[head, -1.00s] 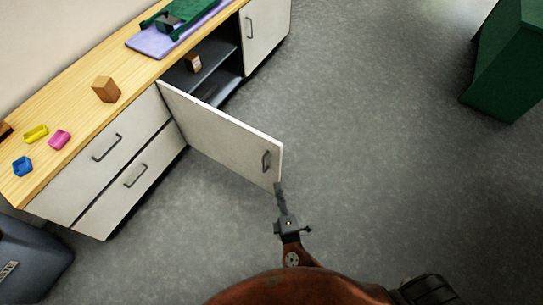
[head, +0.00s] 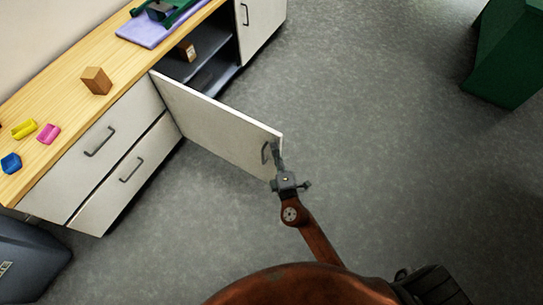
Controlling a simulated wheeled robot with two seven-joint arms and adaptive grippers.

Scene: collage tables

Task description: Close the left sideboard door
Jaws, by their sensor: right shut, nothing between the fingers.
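The left sideboard door (head: 212,120) is a pale panel with a dark handle (head: 265,152) near its free edge. It stands wide open, swung out from the wooden-topped sideboard (head: 60,122). My right gripper (head: 276,150) is shut and empty. It is at the door's free edge, right beside the handle; I cannot tell whether it touches the door. My left gripper is out of view.
The open compartment (head: 208,45) shows dark shelves with a small brown box. A brown block (head: 96,81) and several coloured pieces lie on the top. A dark bin (head: 30,255) stands lower left. A green cabinet (head: 505,55) is upper right. The grey floor between is clear.

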